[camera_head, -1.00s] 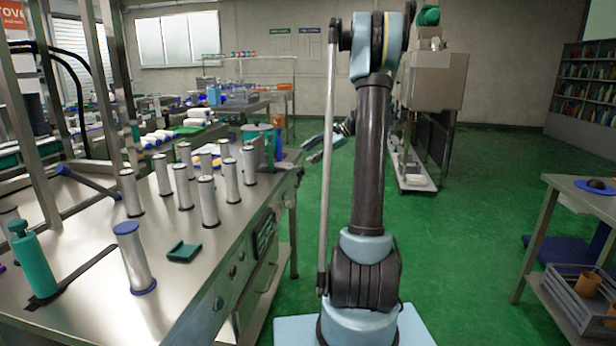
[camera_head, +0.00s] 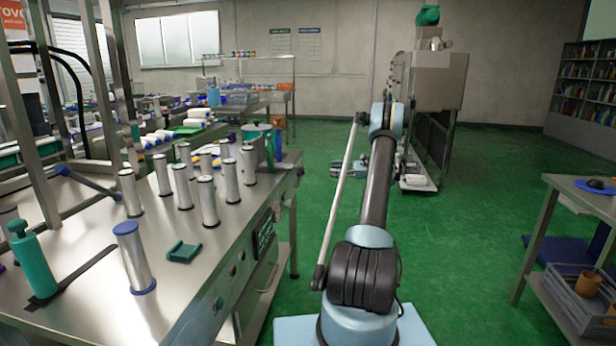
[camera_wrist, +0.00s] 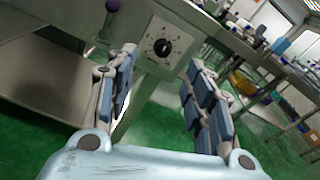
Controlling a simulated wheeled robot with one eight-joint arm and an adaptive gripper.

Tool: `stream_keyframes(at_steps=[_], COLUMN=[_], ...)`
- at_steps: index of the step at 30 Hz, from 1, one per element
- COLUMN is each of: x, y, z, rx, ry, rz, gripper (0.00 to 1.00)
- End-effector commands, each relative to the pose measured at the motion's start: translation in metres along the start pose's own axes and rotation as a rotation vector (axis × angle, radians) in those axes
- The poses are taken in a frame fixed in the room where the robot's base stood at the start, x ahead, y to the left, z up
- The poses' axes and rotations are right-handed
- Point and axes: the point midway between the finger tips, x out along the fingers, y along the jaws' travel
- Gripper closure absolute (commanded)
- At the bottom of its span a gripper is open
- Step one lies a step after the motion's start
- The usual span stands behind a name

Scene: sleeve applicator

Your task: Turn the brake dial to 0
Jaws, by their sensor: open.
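A black dial (camera_wrist: 162,46) on a pale square plate with markings sits on a grey metal panel in the wrist view. It is the only dial I see there. Its label and numbers are too small to read, so its setting is unclear. My gripper (camera_wrist: 162,72) is open and empty, with its padded fingers spread to the left and right below the dial. The fingers do not touch the dial. In the head view my gripper (camera_head: 352,167) is low beyond the bench's far end, partly hidden by my arm. I cannot tell which bench knob in that view is this dial.
A steel bench (camera_head: 95,275) carries several metal cylinders and a green pump bottle (camera_head: 35,268). Knobs line its front side. A lever with a purple ball (camera_wrist: 112,6) is left of the dial. Green floor (camera_head: 480,200) is open to the right, before a side table (camera_head: 590,200).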

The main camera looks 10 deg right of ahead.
Motion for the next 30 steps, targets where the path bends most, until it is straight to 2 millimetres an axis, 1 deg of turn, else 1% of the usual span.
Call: stream_keyframes(at_steps=[1,4,9,12,17,30], x=[-0.005,-0.012,-0.018,-0.013,0.007,0.084], y=[-0.002,-0.004,-0.004,-0.004,-0.005,-0.007], z=[-0.012,-0.026,-0.037,-0.038,-0.036,-0.03], rx=[0.013,0.036,0.056,0.058,0.058,0.058], ry=[-0.017,-0.047,-0.072,-0.076,-0.076,-0.075], rz=[-0.008,-0.018,-0.025,-0.025,-0.024,-0.023], gripper=[0.52,0.52,0.52,0.52,0.52,0.52])
